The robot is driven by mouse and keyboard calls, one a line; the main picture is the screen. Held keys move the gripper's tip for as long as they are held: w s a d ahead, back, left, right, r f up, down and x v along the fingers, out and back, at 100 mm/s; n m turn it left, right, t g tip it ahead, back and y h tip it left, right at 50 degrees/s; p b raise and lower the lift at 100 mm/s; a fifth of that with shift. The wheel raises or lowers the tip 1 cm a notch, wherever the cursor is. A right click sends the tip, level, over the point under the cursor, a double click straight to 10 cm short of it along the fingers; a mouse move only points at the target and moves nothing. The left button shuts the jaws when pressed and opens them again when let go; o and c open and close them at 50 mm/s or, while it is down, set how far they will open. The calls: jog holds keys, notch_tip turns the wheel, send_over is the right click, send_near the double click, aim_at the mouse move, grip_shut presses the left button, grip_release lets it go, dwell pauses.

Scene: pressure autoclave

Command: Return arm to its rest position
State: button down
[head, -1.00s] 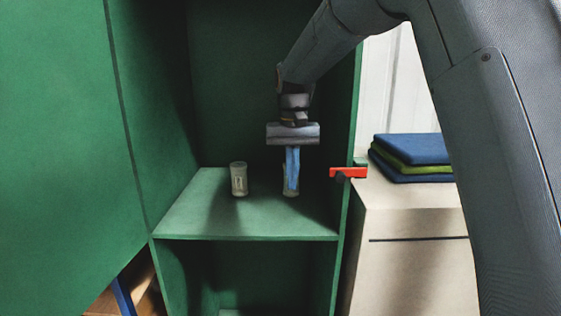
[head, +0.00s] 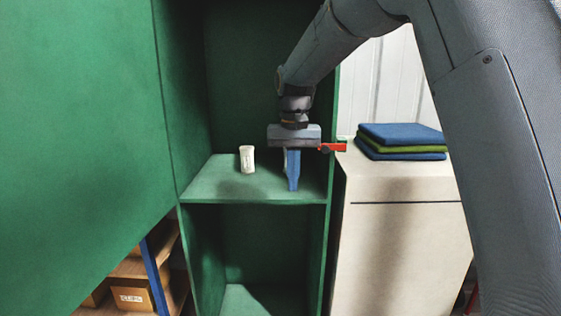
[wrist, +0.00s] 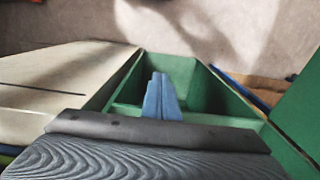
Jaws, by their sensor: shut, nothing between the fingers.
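My gripper (head: 293,188) hangs from my arm with its blue fingers together and pointing down, in front of the green cabinet. Nothing is held between the fingers. In the wrist view the closed blue fingers (wrist: 162,98) show above the green cabinet (wrist: 172,68) edges. A small pale cup (head: 247,158) stands upright on the cabinet's green shelf (head: 215,186), left of my gripper and apart from it. My gripper hides the part of the shelf behind it.
A large green door panel (head: 75,150) fills the left. A red handle-like part (head: 332,147) is at the cabinet's right edge. Folded blue and green cloths (head: 402,140) lie on a beige cabinet (head: 405,240) at right. A cardboard box (head: 132,296) sits low at left.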

jog(key=s+d+f, duration=0.5)
jog(key=s, duration=0.3)
jog(key=s+d+f+t, duration=0.1)
jog(key=s+d+f, duration=0.4)
jog(key=s, duration=0.4)
jog(key=s+d+f, duration=0.5)
jog(key=s+d, duration=0.1)
jog(key=s, duration=0.2)
jog(key=shift+s+f, duration=0.15)
jog(key=shift+s, duration=0.2)
